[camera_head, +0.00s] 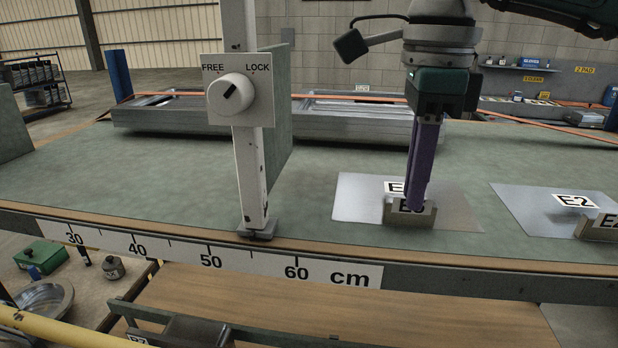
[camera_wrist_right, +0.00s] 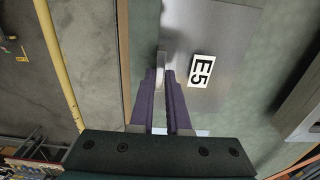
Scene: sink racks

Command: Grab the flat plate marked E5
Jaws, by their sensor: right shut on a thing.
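The flat plate marked E5 (camera_head: 355,200) is a thin grey metal sheet lying on the green bench top. Its white label reads E5 in the right wrist view (camera_wrist_right: 200,70); my fingers cover part of it in the head view. An upright tan-grey tab (camera_head: 397,217) stands at the plate's front edge, its lettering partly covered. My right gripper (camera_head: 418,205) points down with its purple fingers shut on this tab, which shows between them in the wrist view (camera_wrist_right: 161,68). The plate appears to lie flat on the bench. My left gripper is not in view.
A similar plate marked E2 (camera_head: 540,210) lies to the right with its own front tab (camera_head: 598,228). A white post with a FREE/LOCK knob (camera_head: 231,92) and a green upright panel (camera_head: 282,110) stand left. Metal trays (camera_head: 350,123) sit behind. A centimetre scale (camera_head: 180,251) runs along the front edge.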

